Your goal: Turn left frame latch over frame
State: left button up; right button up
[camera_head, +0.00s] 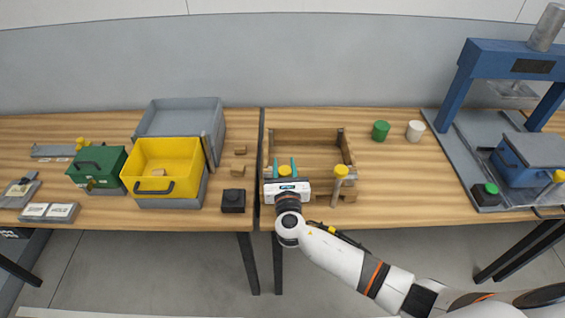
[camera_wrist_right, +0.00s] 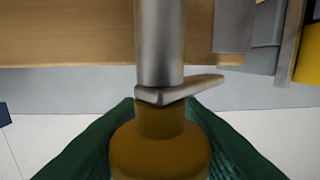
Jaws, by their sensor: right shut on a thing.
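The wooden frame (camera_head: 305,134) lies on the right-hand workbench. My right gripper (camera_head: 281,166) is at its near left corner, its teal-green fingers around the yellow knob (camera_head: 285,171) of the left frame latch. In the right wrist view this yellow knob (camera_wrist_right: 160,150) sits between the green fingers, which are shut on it. A grey metal post (camera_wrist_right: 159,45) lines up with the knob, and a short silver latch arm (camera_wrist_right: 195,88) points to the right. The right frame latch (camera_head: 340,173) has a yellow knob on a post at the frame's near right. My left gripper is out of view.
A yellow bin (camera_head: 160,154), a green box (camera_head: 97,166) and a black block (camera_head: 233,201) stand on the left bench. A green cup (camera_head: 381,131) and a white cup (camera_head: 415,131) stand right of the frame. A blue press (camera_head: 463,85) is at far right.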

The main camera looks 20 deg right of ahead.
jog(key=m+g+h, duration=0.1)
jog(key=m+h, duration=0.1)
jog(key=h, duration=0.1)
jog(key=m+g+h, duration=0.1)
jog(key=m+g+h+b, duration=0.1)
jog(key=h, duration=0.1)
jog(key=shift+s+d+f+m+h, duration=0.1)
jog(key=shift+s+d+m+h, duration=0.1)
jog(key=shift+m+h, duration=0.1)
jog(key=m+g+h, duration=0.1)
jog(key=m+g+h+b, duration=0.2)
jog(key=g+h, duration=0.1)
jog(key=shift+s+d+m, duration=0.15)
jog(key=shift+d+m, duration=0.1)
jog(key=shift+m, duration=0.15)
jog(key=shift+s+d+m+g+h+b, duration=0.1)
jog(key=shift+m+g+h+b, duration=0.25)
jog(key=shift+m+g+h, duration=0.4)
jog(key=shift+g, duration=0.35)
jog(key=o, duration=0.9)
jog(key=shift+o, duration=0.2)
